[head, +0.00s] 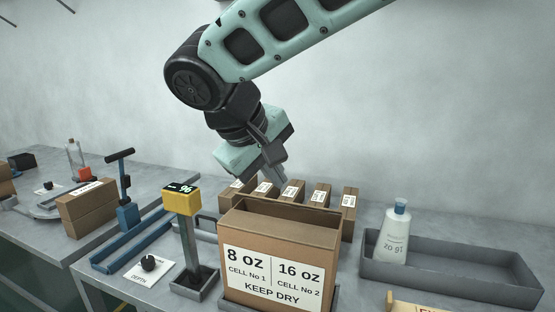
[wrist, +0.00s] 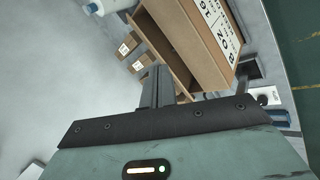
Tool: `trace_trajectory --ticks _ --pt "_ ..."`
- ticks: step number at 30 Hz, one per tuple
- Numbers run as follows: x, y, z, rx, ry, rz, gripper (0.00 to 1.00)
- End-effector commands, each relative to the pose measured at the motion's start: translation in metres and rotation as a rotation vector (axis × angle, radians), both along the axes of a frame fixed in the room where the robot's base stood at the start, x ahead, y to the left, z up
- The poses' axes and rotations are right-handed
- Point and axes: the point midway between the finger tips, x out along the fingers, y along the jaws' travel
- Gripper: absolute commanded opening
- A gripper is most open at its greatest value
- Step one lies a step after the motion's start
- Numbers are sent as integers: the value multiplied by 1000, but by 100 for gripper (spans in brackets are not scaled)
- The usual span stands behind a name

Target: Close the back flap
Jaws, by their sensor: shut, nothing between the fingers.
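The brown carton (head: 290,238) stands upright with its printed label facing the head camera, and its top looks open. A brown panel along its back edge (head: 290,210) appears to be the back flap; its exact angle is hard to tell. In the wrist view the carton (wrist: 190,28) is seen tilted, with a dark gap beside the panel (wrist: 160,42). My gripper (head: 272,180) is shut and empty, behind the carton toward its back left. Its fingers (wrist: 157,78) point toward the panel in the wrist view; whether they touch it is unclear.
Several small labelled boxes (head: 292,190) stand in a row behind the carton. A yellow-headed scale post (head: 182,200) is close on the left. A grey tray (head: 455,278) with a white bottle (head: 394,235) lies to the right. Open air is above the carton.

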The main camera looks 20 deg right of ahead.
Motion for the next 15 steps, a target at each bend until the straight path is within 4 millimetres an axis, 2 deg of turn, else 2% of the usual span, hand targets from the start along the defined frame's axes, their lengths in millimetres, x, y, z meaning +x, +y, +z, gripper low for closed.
trace_trajectory --ticks 1,9,15 --pt "10 -9 23 66 17 -121 0" --pt "61 -37 55 432 39 -715 0" --pt "91 -50 69 593 17 -968 0"
